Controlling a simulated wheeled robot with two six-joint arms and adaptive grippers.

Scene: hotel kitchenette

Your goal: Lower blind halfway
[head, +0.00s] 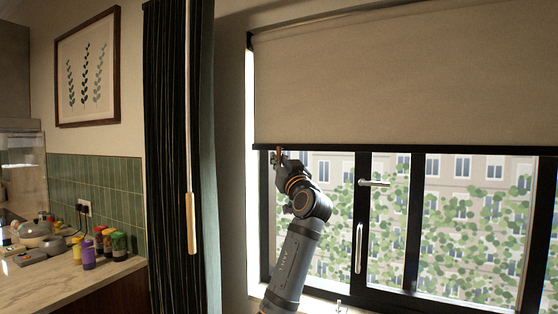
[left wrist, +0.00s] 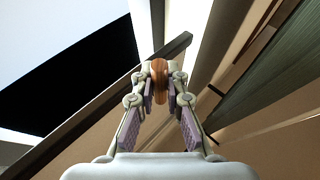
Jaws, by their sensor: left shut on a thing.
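The beige roller blind (head: 400,80) covers the upper part of the window. Its dark bottom bar (head: 450,150) hangs about level, above the window handles. My left gripper (head: 281,157) is at the left end of this bar. In the left wrist view, the gripper (left wrist: 160,88) is shut on a small orange-brown pull (left wrist: 159,71), held between its fingertips. The dark bar (left wrist: 150,63) runs slantwise just behind the pull. How the pull joins the blind is hidden. My right gripper is not in view.
A wand with a wooden handle (head: 191,223) hangs before the dark green curtain (head: 170,120), left of my arm. Window handles (head: 374,183) stick out below the blind. A counter (head: 70,285) with several bottles stands at the far left.

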